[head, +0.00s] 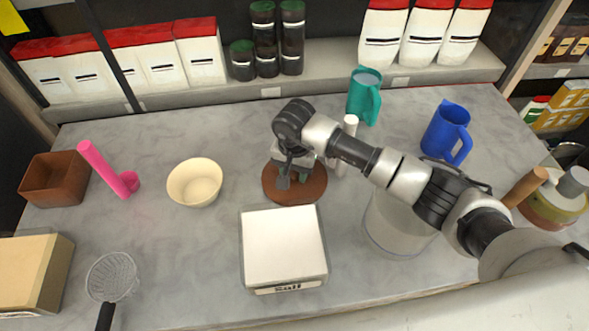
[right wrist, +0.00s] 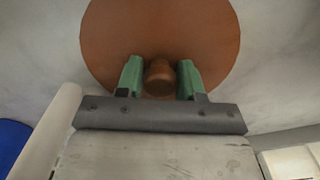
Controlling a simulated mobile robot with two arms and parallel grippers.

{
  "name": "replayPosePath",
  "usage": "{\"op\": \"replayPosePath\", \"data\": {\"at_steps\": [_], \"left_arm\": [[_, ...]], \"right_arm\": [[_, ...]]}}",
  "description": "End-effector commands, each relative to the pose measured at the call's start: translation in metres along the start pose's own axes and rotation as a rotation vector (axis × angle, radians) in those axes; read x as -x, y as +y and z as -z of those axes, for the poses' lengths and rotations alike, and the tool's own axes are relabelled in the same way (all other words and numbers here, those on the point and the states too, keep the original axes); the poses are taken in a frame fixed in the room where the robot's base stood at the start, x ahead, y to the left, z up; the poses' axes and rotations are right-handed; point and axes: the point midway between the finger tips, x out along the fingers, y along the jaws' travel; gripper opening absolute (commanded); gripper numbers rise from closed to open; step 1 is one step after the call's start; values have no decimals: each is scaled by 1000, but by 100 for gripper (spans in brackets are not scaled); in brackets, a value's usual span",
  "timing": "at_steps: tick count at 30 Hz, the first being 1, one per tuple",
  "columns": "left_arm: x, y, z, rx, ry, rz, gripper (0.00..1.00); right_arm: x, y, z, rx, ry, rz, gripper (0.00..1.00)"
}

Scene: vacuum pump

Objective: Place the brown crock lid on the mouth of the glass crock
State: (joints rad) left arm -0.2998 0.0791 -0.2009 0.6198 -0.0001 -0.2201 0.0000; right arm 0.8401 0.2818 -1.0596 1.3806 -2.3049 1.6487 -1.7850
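The brown crock lid (head: 312,188) is a round disc with a knob, lying flat on the grey counter behind the white scale. My right gripper (head: 292,172) is above it, pointing down. In the right wrist view the green fingertips of my right gripper (right wrist: 160,78) stand on either side of the lid's knob (right wrist: 159,80), with what look like slim gaps; the disc (right wrist: 160,25) spreads beyond them. The glass crock (head: 380,237) is clear and stands right of the scale, partly hidden under my right arm. My left gripper is not in view.
The scale (head: 283,245) stands in front of the lid. A cream bowl (head: 195,183) is to the left. A green mug (head: 364,97), a white cylinder (head: 350,124) and a blue jug (head: 447,132) stand behind my right arm. Counter between bowl and lid is clear.

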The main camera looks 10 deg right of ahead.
Motion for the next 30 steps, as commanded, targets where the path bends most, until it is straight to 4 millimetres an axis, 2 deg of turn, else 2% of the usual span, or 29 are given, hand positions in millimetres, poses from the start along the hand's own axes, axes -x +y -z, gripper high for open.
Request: {"op": "replayPosePath", "data": {"at_steps": [1,3,4,14,17,24,30], "left_arm": [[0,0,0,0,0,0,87],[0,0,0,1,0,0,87],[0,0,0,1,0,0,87],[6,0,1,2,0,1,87],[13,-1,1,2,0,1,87],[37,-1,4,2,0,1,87],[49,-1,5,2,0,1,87]], "right_arm": [[1,0,0,0,0,0,46],[1,0,0,0,0,0,56],[1,0,0,0,0,0,57],[5,0,0,0,-1,1,57],[21,0,1,1,4,2,57],[74,0,1,1,4,2,57],[108,0,1,0,2,1,57]]}}
